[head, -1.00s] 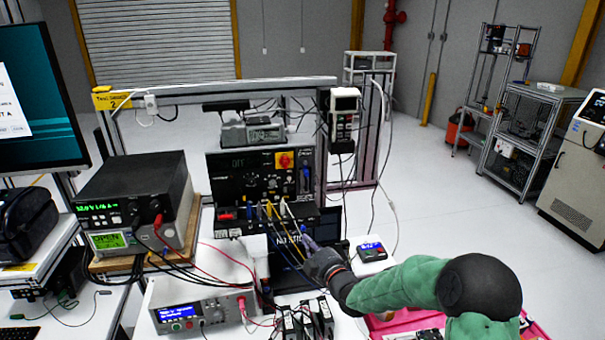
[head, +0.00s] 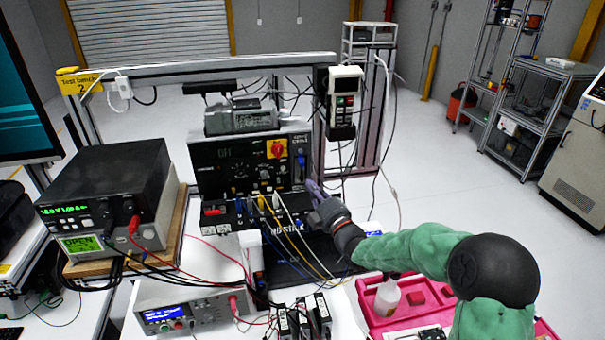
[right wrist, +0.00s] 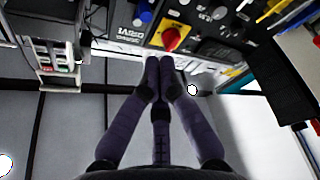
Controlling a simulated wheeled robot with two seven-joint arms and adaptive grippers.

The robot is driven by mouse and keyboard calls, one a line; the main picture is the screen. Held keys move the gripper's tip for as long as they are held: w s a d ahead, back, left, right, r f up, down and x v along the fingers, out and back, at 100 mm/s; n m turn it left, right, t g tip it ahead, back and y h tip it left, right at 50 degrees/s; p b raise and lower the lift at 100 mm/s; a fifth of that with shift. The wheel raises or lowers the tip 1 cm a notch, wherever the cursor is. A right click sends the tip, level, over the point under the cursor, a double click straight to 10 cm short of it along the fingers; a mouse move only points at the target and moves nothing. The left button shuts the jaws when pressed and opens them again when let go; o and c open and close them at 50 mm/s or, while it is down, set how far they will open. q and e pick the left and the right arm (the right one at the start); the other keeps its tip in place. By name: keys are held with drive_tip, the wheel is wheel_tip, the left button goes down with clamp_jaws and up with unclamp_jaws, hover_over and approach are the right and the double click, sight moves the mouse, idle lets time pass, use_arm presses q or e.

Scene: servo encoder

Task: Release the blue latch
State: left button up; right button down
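A small blue part, likely the blue latch (head: 300,166), shows on the dark module at the right side of the black test panel (head: 220,175). It is small and its position is hard to read. In the right wrist view a blue piece (right wrist: 143,16) shows at the top edge, left of the red rotary switch (right wrist: 174,38). My right gripper (head: 312,186) is in front of the panel's lower right, just below the module. Its purple fingertips (right wrist: 159,62) are together, with nothing seen between them, apart from the blue piece. My left gripper is out of view.
Yellow, white and blue cables hang left of my right gripper. A white handheld unit (head: 344,100) hangs on the frame at right. A power supply (head: 108,200) stands left. A pink tray (head: 372,318) with a bottle (head: 387,297) lies under my right arm.

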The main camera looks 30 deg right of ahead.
sight(301, 158)
drive_tip(key=w, duration=0.3)
drive_tip(key=w+r+p, duration=0.1)
drive_tip(key=w, duration=0.5)
drive_tip(key=shift+w+a+r+p, duration=0.15)
drive_tip(key=shift+w+r+p, duration=0.1)
drive_tip(key=shift+r+p, duration=0.15)
